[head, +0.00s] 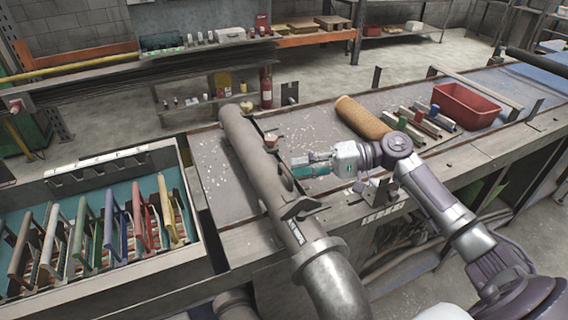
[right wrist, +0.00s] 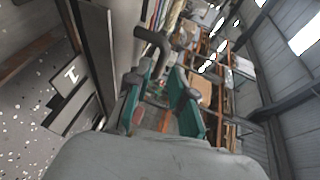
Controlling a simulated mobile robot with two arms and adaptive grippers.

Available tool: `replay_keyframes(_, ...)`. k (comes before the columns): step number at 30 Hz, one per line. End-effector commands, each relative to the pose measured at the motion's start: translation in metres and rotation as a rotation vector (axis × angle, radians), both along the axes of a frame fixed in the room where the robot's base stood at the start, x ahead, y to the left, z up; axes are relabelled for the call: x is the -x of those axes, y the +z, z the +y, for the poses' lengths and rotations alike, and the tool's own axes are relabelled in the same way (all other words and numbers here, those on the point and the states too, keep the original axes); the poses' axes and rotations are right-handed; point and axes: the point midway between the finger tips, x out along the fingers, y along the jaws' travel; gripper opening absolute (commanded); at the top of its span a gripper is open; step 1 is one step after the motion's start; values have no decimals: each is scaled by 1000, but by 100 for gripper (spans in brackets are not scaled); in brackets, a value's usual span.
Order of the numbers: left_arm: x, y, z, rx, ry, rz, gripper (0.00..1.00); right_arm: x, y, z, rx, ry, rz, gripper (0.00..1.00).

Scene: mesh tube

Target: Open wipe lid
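I cannot make out a wipe container or its lid in either view. My right gripper (head: 298,166) reaches in from the right over the workbench and points left at the large grey pipe. In the right wrist view its two teal-padded fingers (right wrist: 163,103) stand apart, with nothing seen held between them. A dark grey bent part (right wrist: 152,42) shows just beyond the fingertips. My left gripper is not in view.
The thick grey pipe (head: 254,172) runs across the workbench (head: 220,165), with a small reddish-brown fitting (head: 271,141) on it. An orange-brown mesh tube (head: 362,118) and a red bin (head: 465,106) lie to the right. A teal-lined crate (head: 95,165) with coloured frames stands left.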

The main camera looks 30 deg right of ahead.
Motion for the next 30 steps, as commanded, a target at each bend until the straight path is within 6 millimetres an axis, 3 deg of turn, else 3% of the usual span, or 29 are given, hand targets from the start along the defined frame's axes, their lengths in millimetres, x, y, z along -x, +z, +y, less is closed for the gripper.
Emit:
replay_keyframes(7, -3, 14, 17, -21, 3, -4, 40, -15, -5, 31, 0, 0, -1, 23)
replay_keyframes(19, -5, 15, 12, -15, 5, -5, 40, -18, -9, 38, 0, 0, -1, 23)
replay_keyframes(24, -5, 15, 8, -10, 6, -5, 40, -18, -9, 38, 1, 0, 0, 0)
replay_keyframes(30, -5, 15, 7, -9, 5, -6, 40, -18, -9, 38, 1, 0, 0, 0)
